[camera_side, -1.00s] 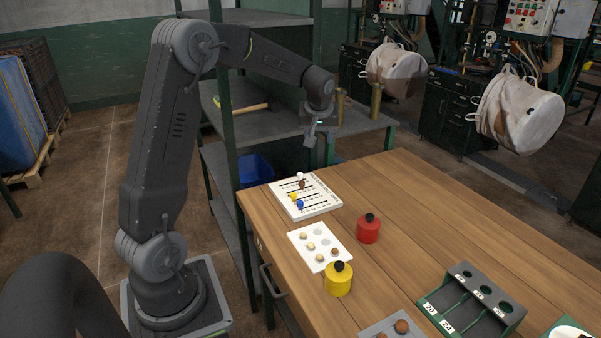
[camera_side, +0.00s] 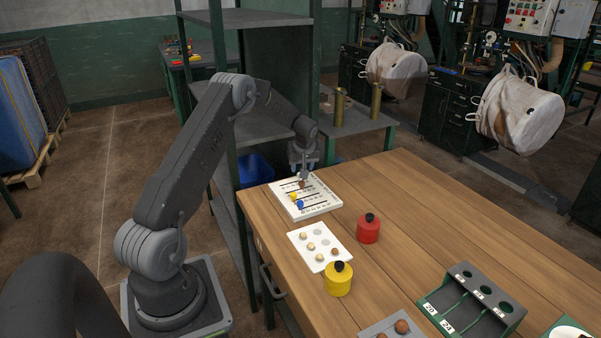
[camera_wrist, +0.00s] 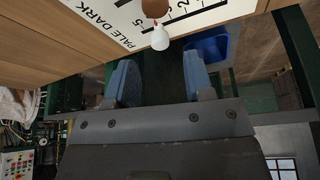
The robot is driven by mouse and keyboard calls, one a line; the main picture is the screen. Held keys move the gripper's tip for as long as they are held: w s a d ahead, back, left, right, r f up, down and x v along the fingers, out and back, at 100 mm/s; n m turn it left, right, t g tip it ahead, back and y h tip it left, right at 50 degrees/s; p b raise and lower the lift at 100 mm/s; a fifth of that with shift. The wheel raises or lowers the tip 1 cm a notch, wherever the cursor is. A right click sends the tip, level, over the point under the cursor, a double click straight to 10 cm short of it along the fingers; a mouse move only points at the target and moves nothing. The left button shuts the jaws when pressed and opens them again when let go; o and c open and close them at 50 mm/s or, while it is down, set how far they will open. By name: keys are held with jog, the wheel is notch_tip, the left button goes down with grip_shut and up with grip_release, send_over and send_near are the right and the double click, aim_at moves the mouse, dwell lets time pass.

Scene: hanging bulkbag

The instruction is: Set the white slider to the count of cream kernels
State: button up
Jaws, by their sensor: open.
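The white slider (camera_wrist: 160,39) is a small white knob near the board's far edge, beside a brown slider (camera_wrist: 155,8). The slider board (camera_side: 322,208) is white with dark slots and number marks; it also carries a yellow slider (camera_side: 293,195) and a blue slider (camera_side: 300,204). In the side view my gripper (camera_side: 304,174) is over the far end of the board and hides the white slider. In the wrist view my gripper (camera_wrist: 160,76) is open, with the white slider ahead of the gap, not between the fingers. A white tray (camera_side: 297,240) holds 3 cream kernels (camera_side: 311,246) and a brown one (camera_side: 335,251).
A dark rack (camera_side: 470,300) and a grey tray (camera_side: 375,331) are near the front. The table's middle and far right are clear. A shelf (camera_side: 265,130) stands behind the board.

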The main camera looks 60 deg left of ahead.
jog(key=shift+x, duration=1.95)
jog(key=shift+c, duration=0.3)
grip_shut()
